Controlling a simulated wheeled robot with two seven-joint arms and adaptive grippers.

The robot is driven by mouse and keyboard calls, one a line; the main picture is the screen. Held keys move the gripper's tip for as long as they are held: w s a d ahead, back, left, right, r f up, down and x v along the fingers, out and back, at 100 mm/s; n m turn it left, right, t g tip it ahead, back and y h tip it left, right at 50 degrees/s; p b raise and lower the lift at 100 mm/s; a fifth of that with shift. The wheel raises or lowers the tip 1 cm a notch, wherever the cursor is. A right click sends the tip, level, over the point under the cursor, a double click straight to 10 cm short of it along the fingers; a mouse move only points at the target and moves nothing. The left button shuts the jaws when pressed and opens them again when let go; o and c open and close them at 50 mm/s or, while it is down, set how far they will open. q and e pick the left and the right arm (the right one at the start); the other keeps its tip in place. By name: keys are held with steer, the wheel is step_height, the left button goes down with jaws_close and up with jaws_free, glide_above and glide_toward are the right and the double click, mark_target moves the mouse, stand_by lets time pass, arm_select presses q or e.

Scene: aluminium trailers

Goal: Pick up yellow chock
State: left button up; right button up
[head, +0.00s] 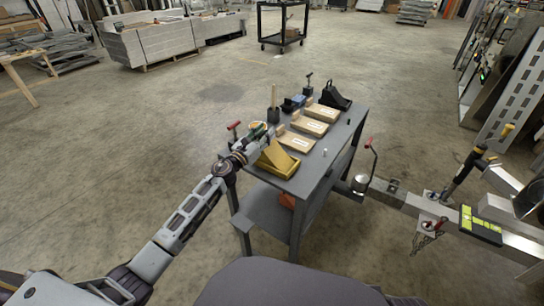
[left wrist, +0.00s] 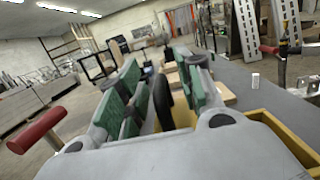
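The yellow chock (head: 278,160) sits on the near end of the grey table (head: 312,168). It is wedge-shaped. In the left wrist view, a yellow part of it (left wrist: 284,136) shows at the lower right, outside the fingers. My left gripper (head: 259,136) is just beyond and to the left of the chock, over the table's left edge. In the left wrist view its green-padded fingers (left wrist: 160,92) stand apart. A dark rounded shape shows between them; I cannot tell what it is. My right gripper is not in view.
Wooden blocks with white labels (head: 296,141) lie behind the chock. A black chock (head: 335,97) is at the far end. Red-handled tools (head: 233,128) stand at the left edge. A trailer hitch (head: 410,200) is close on the right. Open floor lies left.

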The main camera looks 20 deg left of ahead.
arm_select(q)
steer(key=shift+c, duration=0.4)
jaws_close()
steer(key=shift+r, duration=0.2)
steer(key=shift+r+p, duration=0.5)
steer(key=shift+r, duration=0.15)
steer(key=shift+r+p, duration=0.4)
steer(key=shift+r, duration=0.25)
step_height(320, 180, up, 4)
steer(key=p, duration=0.2)
steer(key=shift+p, duration=0.3)
steer(key=shift+r+p, duration=1)
steer(key=shift+r, duration=0.6)
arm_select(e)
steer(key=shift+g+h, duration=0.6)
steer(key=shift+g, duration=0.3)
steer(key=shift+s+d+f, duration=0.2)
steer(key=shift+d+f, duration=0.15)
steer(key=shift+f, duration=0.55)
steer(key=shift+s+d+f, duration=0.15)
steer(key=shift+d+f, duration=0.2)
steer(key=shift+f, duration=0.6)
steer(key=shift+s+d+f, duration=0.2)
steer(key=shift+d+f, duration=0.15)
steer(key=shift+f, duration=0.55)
